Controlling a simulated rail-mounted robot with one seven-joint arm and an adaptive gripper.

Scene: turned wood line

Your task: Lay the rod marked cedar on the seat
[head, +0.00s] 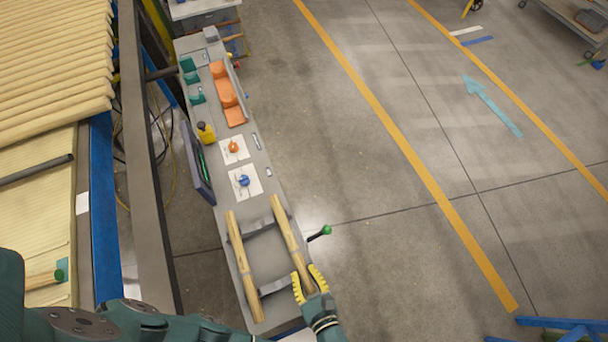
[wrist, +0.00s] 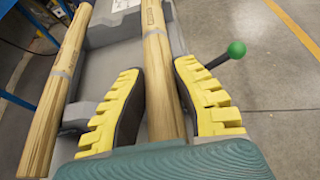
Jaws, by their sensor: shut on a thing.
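Two pale wooden rods lie lengthwise at the near end of the grey bench, a left rod (head: 242,265) and a right rod (head: 285,232). My gripper (head: 309,283) is at the near end of the right rod. In the wrist view its yellow-and-black fingers (wrist: 158,90) are shut on either side of the right rod (wrist: 156,60). The left rod (wrist: 55,95) lies apart, to the left. Both rods carry small dark lettering, too small to read, so I cannot tell which is cedar. Grey crosspieces (head: 262,228) lie by the rods. I cannot tell which part is the seat.
A green-knobbed lever (head: 325,231) sticks out right of the held rod. Further up the bench are two white cards (head: 245,184) with orange and blue pieces, a yellow bottle (head: 205,132), an orange holder (head: 227,95) and teal blocks (head: 190,70). Floor right is open.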

